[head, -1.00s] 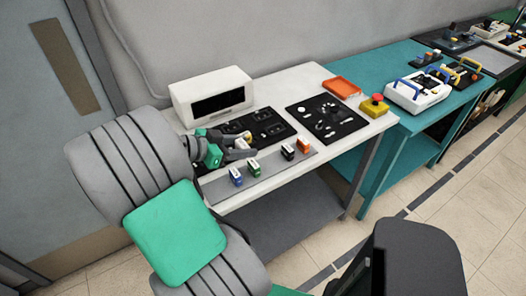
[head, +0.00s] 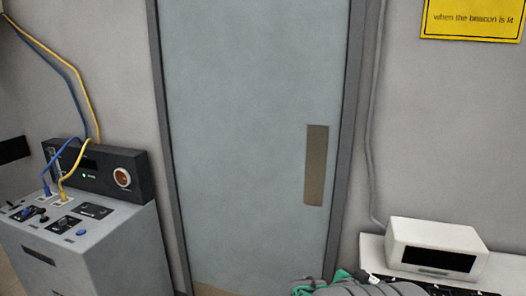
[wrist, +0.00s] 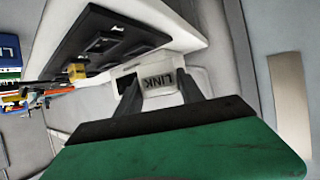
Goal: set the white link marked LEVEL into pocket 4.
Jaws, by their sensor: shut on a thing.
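In the wrist view, my gripper (wrist: 160,95) is shut on a white link (wrist: 159,80), held between its two dark fingers. Dark lettering on its face reads LINK upside down; I cannot read LEVEL on it. A black panel with dark recesses (wrist: 113,42) lies on the white table beyond and left of the gripper, apparently apart from the link. I cannot make out which recess is pocket 4. In the head view my gripper and the link do not show clearly; only part of my arm shows at the bottom edge.
In the head view, a white box with a dark screen (head: 437,247) stands on the table at right. A grey door (head: 250,140) fills the middle. A grey cabinet (head: 95,255) with blue and yellow cables stands left.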

